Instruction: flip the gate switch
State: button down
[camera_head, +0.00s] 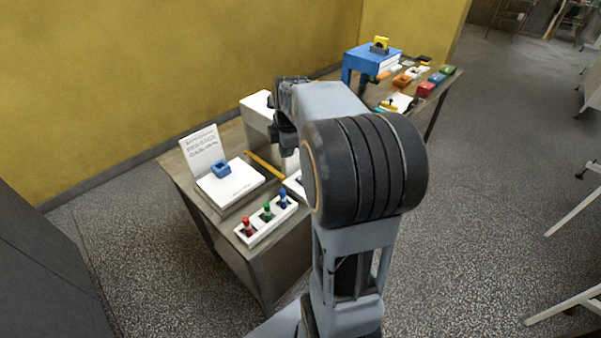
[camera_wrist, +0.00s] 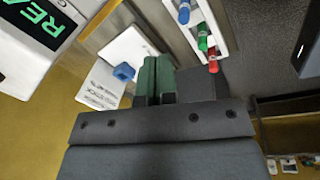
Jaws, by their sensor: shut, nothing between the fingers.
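No part in view is clearly marked as the gate switch. A small blue block-like part (camera_head: 221,169) sits on a flat white base (camera_head: 231,187) on the near table; I cannot tell whether it is the switch. It also shows in the wrist view (camera_wrist: 124,72), left of the fingers. A white box (camera_head: 257,108) stands behind, partly hidden by my arm; in the wrist view a white unit (camera_wrist: 33,45) shows green letters "REA" on a dark display. My gripper (camera_wrist: 157,62) is shut and empty, above the table; no contact is visible.
A white tray (camera_head: 247,242) holds red, green and blue pegs at the table's front edge. A white sign (camera_head: 200,148) stands behind the base. A yellow bar (camera_head: 265,165) lies beside it. A blue stand (camera_head: 365,61) and several small items occupy the far table end.

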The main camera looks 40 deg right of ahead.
jog(key=w+d+f+n, duration=0.25)
jog(key=d+n, duration=0.25)
jog(key=d, duration=0.3)
jog(key=shift+g, duration=0.3)
jog(key=f+p, duration=0.1)
jog(key=f, duration=0.3)
jog(key=w+f+p, duration=0.1)
jog(key=f, duration=0.4)
jog(key=f+p, duration=0.1)
jog(key=f, duration=0.4)
jog(key=shift+w+a+f, duration=0.1)
jog(key=shift+w+a, duration=0.15)
jog(key=shift+w, duration=0.05)
